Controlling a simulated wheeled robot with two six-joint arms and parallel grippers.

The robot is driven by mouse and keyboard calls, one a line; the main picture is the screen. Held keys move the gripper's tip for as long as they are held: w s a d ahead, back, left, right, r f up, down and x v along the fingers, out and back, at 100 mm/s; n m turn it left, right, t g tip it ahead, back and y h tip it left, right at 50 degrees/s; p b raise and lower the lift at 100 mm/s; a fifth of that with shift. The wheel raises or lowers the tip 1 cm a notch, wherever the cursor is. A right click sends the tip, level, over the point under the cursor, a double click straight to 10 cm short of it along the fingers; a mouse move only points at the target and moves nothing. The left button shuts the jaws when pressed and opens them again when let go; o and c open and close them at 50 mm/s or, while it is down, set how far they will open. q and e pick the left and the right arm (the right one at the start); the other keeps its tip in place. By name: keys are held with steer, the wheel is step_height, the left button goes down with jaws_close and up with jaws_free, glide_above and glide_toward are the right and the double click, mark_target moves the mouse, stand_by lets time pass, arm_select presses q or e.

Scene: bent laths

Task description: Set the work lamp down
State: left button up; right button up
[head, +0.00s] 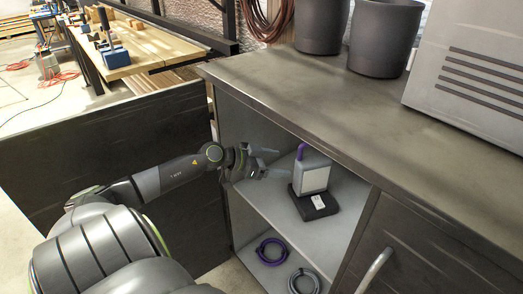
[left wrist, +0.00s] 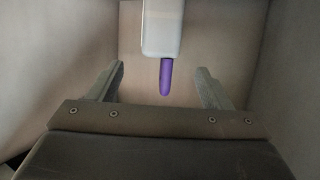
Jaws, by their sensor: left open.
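The work lamp (head: 311,172) is a pale grey box with a purple handle (head: 300,151) on top. It stands upright on a flat black block with a small white label (head: 317,203), on the cabinet's middle shelf. I cannot tell whether the block is part of the lamp. My left gripper (head: 274,163) is open and empty, reaching into the cabinet just left of the lamp. In the left wrist view the lamp's pale body (left wrist: 162,28) and purple handle (left wrist: 166,77) show ahead, between the spread fingers but apart from them. My right gripper is out of view.
The shelf (head: 268,205) has bare room left of the lamp. Below it lie a purple cable coil (head: 271,251) and a grey one (head: 304,281). The cabinet top edge (head: 290,125) overhangs the opening. An open dark door (head: 110,150) stands left; dark pots (head: 383,38) stand on top.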

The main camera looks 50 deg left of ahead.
arm_select(q)
steer(key=s+d+f+n+g+y, duration=0.1)
steer(key=s+f+n+y, duration=0.5)
steer(key=f, duration=0.5)
steer(key=s+d+f+n+g+y, duration=0.1)
steer(key=s+f+n+g+y, duration=0.15)
steer(key=s+f+y, duration=0.5)
steer(key=s+d+f+m+g+h, duration=0.1)
steer(key=s+d+f+g+h, duration=0.2)
steer(key=s+d+f, duration=0.4)
steer(key=s+d+f+g+h, duration=0.4)
steer(key=s+d+f, duration=0.3)
steer(key=s+f, duration=0.3)
steer(key=s+g, duration=0.1)
steer(key=s, duration=0.1)
steer(key=shift+s+d+m, duration=0.2)
steer(key=shift+s+m, duration=0.15)
steer(key=shift+s, duration=0.05)
steer(key=shift+p, duration=0.3)
